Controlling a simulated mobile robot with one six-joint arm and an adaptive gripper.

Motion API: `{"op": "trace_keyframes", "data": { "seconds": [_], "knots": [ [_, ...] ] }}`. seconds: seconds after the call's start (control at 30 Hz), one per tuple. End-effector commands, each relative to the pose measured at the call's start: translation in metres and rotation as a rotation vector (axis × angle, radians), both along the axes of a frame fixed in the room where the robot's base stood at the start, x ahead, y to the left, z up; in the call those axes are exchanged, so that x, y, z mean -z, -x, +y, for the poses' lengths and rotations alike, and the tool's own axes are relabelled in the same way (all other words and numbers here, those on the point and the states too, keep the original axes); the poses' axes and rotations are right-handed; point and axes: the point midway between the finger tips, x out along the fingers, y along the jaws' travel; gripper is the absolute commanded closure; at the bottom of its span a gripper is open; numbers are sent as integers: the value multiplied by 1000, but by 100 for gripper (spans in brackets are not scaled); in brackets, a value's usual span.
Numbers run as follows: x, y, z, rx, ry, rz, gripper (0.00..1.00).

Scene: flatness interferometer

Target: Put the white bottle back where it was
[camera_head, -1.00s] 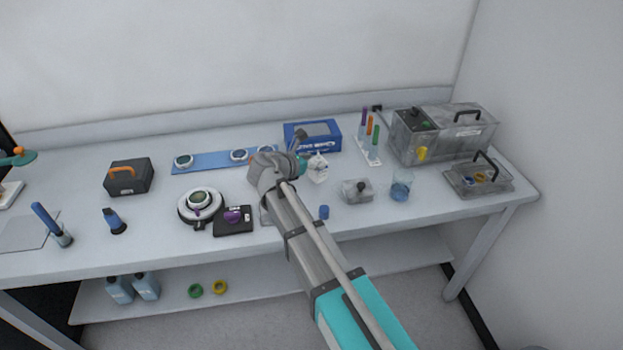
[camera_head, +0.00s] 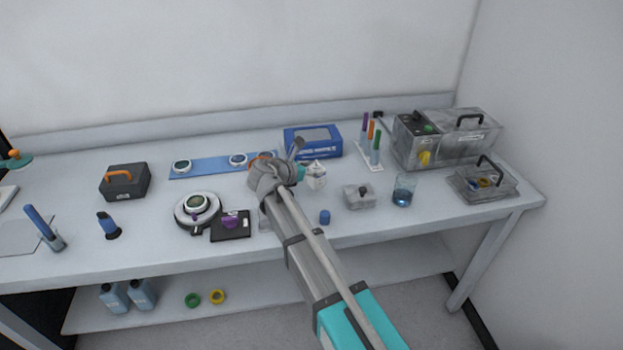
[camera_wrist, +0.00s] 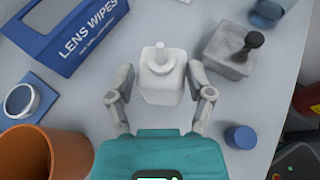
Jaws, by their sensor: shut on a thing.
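The white bottle (camera_head: 316,178) is at mid-table in the head view, in front of the blue lens wipes box. In the wrist view the white bottle (camera_wrist: 161,88) sits between the two grey fingers, with its narrow nozzle pointing up toward the camera. My gripper (camera_wrist: 161,76) is shut on it, one finger on each side. In the head view my gripper (camera_head: 303,173) is partly hidden behind my arm. The bottle looks roughly upright. I cannot tell whether its base touches the table.
The lens wipes box (camera_head: 312,141) stands behind the bottle. A grey block with a black knob (camera_head: 359,196) and a glass beaker (camera_head: 403,191) are to the right. A blue cap (camera_head: 324,217) lies in front. An orange cylinder (camera_wrist: 45,152) is close at left in the wrist view.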

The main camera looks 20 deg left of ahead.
Motion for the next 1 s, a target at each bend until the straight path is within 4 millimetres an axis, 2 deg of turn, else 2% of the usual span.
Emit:
{"op": "trace_keyframes", "data": {
  "seconds": [0.1, 0.33, 0.97, 1.0],
  "knots": [
    [14, -2, 1, 0, 0, 0, 90],
    [30, -2, 1, 0, 0, 0, 90],
    [37, -2, 1, 1, 0, 0, 90],
    [36, -3, 1, 1, 0, 0, 25]
  ]
}}
